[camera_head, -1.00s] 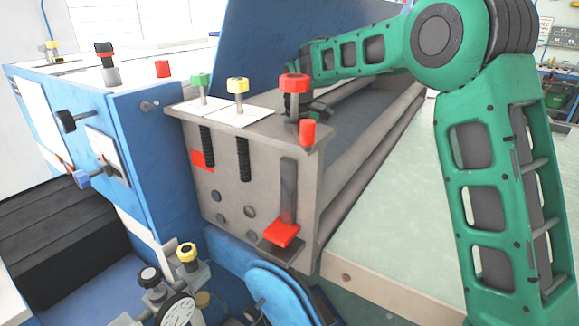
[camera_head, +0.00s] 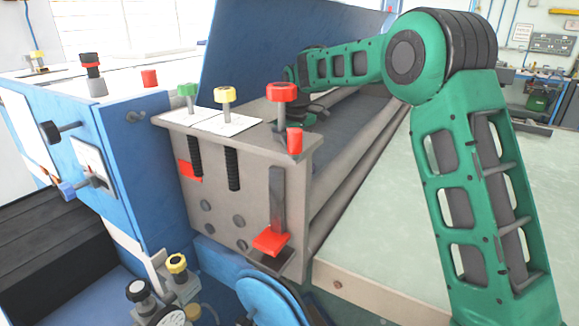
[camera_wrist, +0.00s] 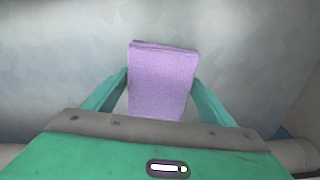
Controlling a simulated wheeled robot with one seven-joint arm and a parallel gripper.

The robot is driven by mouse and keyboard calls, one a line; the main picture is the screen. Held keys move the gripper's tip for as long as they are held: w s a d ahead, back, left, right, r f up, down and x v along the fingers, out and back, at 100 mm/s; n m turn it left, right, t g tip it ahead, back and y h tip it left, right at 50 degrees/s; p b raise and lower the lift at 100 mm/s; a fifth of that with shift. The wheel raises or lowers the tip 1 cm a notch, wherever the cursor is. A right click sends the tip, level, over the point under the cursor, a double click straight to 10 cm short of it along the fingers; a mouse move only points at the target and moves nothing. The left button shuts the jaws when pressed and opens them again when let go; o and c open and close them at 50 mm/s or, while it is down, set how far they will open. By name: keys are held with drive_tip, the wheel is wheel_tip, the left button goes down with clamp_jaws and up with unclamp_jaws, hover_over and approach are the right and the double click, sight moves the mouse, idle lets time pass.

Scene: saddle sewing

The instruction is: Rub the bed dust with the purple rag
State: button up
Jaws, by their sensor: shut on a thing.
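The purple rag (camera_wrist: 162,80) is a folded, block-like cloth in the middle of the wrist view. My gripper (camera_wrist: 161,88) is shut on it, with one green finger against each side. The grey machine bed (camera_wrist: 60,60) spreads out behind and around the rag, with mottled patches on its surface. I cannot tell whether the rag touches the bed. In the head view the bed (camera_head: 345,130) shows as a dark surface behind the grey end block, and my arm reaches down toward its far part. The rag is hidden in the head view.
The grey end block (camera_head: 225,190) carries green, yellow and red knobs and a red-tipped lever (camera_head: 272,242). A blue upright panel (camera_head: 290,60) stands behind the bed. Round rails (camera_head: 365,165) run along its near side. A pale green tabletop (camera_head: 390,240) lies clear to the right.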

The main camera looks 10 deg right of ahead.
drive_tip(key=shift+s+a, duration=0.1)
drive_tip(key=shift+s+a+f, duration=0.1)
drive_tip(key=shift+s+a, duration=0.75)
drive_tip(key=shift+s, duration=0.25)
drive_tip(key=shift+s+a+f, duration=0.15)
drive_tip(key=shift+s+a, duration=0.7)
drive_tip(key=shift+s, duration=0.2)
drive_tip(key=shift+s+a+f, duration=0.1)
drive_tip(key=shift+s+a, duration=0.75)
drive_tip(key=shift+s, duration=0.25)
drive_tip(key=shift+s+a+r, duration=0.1)
drive_tip(key=shift+s+a, duration=1)
drive_tip(key=shift+s, duration=0.3)
drive_tip(key=shift+s+a+r, duration=0.1)
drive_tip(key=shift+s+a, duration=0.95)
drive_tip(key=shift+s, duration=0.35)
drive_tip(key=shift+w, duration=0.1)
drive_tip(key=shift+r, duration=0.85)
drive_tip(key=shift+d+r, duration=0.1)
drive_tip(key=shift+r, duration=2.2)
drive_tip(key=shift+r, duration=0.1)
drive_tip(key=shift+r, duration=1.4)
